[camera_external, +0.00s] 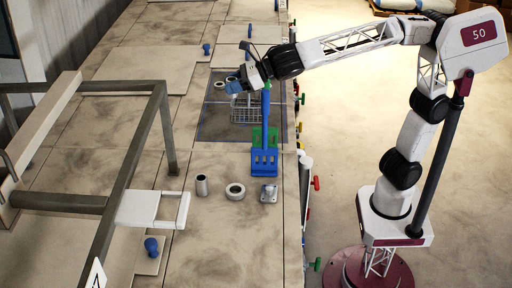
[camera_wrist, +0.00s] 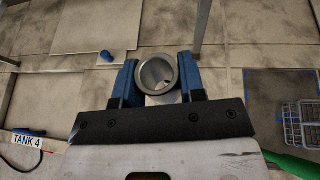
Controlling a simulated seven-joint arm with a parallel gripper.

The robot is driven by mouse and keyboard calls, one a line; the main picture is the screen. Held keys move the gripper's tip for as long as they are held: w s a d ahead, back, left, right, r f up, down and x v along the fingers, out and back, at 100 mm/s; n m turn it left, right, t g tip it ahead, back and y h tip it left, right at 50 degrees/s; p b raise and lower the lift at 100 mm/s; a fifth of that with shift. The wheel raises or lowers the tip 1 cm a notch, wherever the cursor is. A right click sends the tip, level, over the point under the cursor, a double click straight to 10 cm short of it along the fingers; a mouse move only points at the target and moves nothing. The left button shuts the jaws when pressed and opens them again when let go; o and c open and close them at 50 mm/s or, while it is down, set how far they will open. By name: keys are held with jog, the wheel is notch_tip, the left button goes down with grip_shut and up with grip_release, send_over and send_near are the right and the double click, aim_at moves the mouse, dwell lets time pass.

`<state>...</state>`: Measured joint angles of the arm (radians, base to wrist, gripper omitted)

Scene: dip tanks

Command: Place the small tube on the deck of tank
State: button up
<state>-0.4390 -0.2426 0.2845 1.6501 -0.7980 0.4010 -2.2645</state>
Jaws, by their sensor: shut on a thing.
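My gripper (camera_wrist: 157,84) is shut on a small grey metal tube (camera_wrist: 156,74), with one blue finger on each side of it. I look into the tube's round open end, so its length is hard to judge. In the external view my gripper (camera_external: 233,81) is above the far left part of the dark tank opening (camera_external: 212,128), close to the wire basket. In the wrist view the light, stained deck (camera_wrist: 60,90) lies below and beyond the tube. The tube appears held clear of the deck.
A wire basket (camera_external: 245,108) is at the dark opening, beside a blue upright hanger (camera_external: 265,160). A grey cylinder (camera_external: 202,186), a ring (camera_external: 235,191) and a flanged part (camera_external: 269,193) stand on the nearer deck. A metal rail frame (camera_external: 130,165) rises at left.

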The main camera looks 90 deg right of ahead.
jog(key=s+d+r+m+h, duration=0.1)
jog(key=d+r+m+h, duration=0.15)
jog(key=d, duration=1.05)
jog(key=s+d+r+m+h, duration=0.1)
jog(key=d+r+m+h, duration=0.2)
jog(key=d, duration=1)
jog(key=shift+n+y, duration=0.55)
jog(key=shift+n, duration=0.3)
jog(key=d+f, duration=0.2)
jog(key=f, duration=1.1)
jog(key=d+f, duration=0.2)
jog(key=f, duration=1.1)
jog(key=s+d+f, duration=0.1)
jog(key=d+f, duration=0.1)
jog(key=f, duration=1.1)
jog(key=shift+f, duration=0.1)
jog(key=shift+w, duration=0.15)
jog(key=shift+w+d+f, duration=0.15)
jog(key=shift+w+f, duration=0.1)
jog(key=shift+w, duration=2.35)
jog(key=shift+w+d+f, duration=0.2)
jog(key=shift+w+f, duration=0.05)
jog(key=shift+w, duration=2.4)
jog(key=shift+w+d+f, duration=0.15)
jog(key=shift+w+f, duration=0.1)
jog(key=shift+w, duration=2.35)
jog(key=shift+f, duration=1.75)
